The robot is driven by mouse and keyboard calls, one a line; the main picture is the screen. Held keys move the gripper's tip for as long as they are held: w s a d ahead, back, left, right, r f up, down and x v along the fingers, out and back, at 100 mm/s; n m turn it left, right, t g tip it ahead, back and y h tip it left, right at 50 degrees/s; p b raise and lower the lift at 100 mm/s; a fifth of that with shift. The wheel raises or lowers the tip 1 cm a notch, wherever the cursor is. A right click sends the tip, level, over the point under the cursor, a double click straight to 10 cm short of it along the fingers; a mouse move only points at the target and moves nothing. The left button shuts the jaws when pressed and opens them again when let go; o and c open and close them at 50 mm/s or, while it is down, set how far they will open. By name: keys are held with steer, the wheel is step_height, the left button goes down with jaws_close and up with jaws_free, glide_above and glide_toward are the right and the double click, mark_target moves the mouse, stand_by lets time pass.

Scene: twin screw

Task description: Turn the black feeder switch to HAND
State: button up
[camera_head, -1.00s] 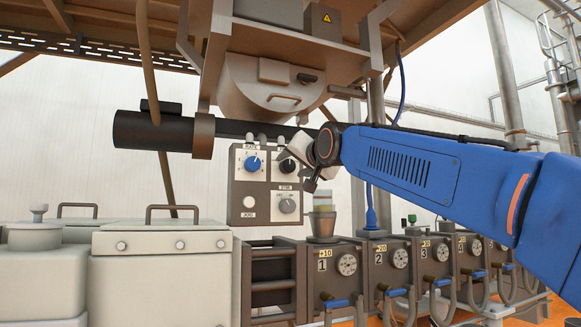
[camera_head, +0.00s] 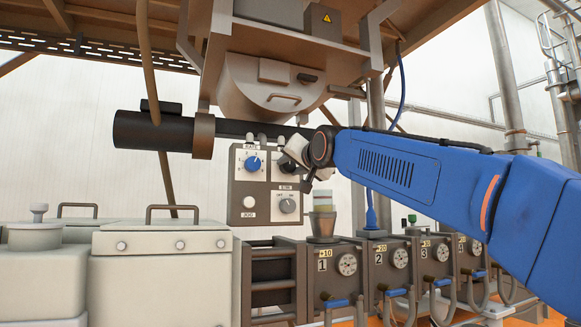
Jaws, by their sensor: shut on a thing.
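A control panel (camera_head: 235,188) hangs below the hopper, with knobs on its face. The black feeder switch (camera_head: 285,167) is at its upper right and is largely hidden by my wrist and fingers. My gripper (camera_head: 290,166) comes in from the right and is shut on the black switch. The fingers are small and partly hidden, and the switch's labels and pointing direction cannot be read.
A blue knob (camera_head: 253,164) is beside the switch. Below are a white JOG button (camera_head: 249,202) and a grey STIR knob (camera_head: 288,205). A cup (camera_head: 323,226) stands under the panel's right side, near my arm. Numbered boxes (camera_head: 390,262) line the lower right.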

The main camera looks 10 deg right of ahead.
steer(key=shift+n, duration=0.3)
steer(key=n, duration=1.1)
stand_by(0.4)
steer(key=shift+f, duration=0.1)
steer(key=o, duration=1)
steer(key=shift+o, duration=0.2)
steer(key=shift+s, duration=0.1)
